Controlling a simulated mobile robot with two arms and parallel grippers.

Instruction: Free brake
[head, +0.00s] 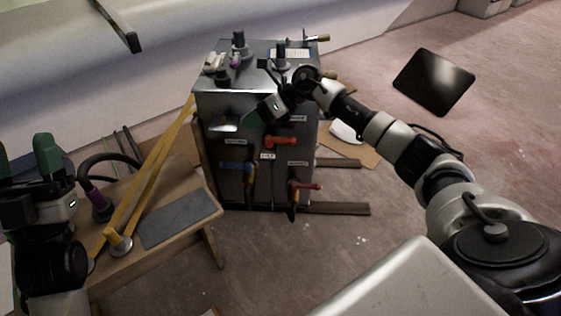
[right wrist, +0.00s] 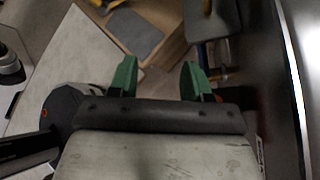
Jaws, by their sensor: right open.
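A grey metal cabinet (head: 233,185) stands ahead, with several levers on its front. They include a red handle (head: 281,141) in the upper middle, a blue handle (head: 236,166) at the left and a red handle (head: 303,186) at the lower right. Small labels sit beside them, too small to read, so I cannot tell which is the brake. My right gripper (head: 258,112) is in front of the cabinet's upper front, above the handles. In the right wrist view its green fingers (right wrist: 157,72) are apart with nothing between them. My left gripper (head: 27,165) is at the far left, fingers apart, away from the cabinet.
The cabinet top carries several knobs and fittings (head: 239,42). A wooden bench (head: 185,245) with a grey mat (head: 180,218) and yellow bars (head: 160,160) stands at the left. A dark panel (head: 434,81) is at the upper right. Open floor lies below the cabinet.

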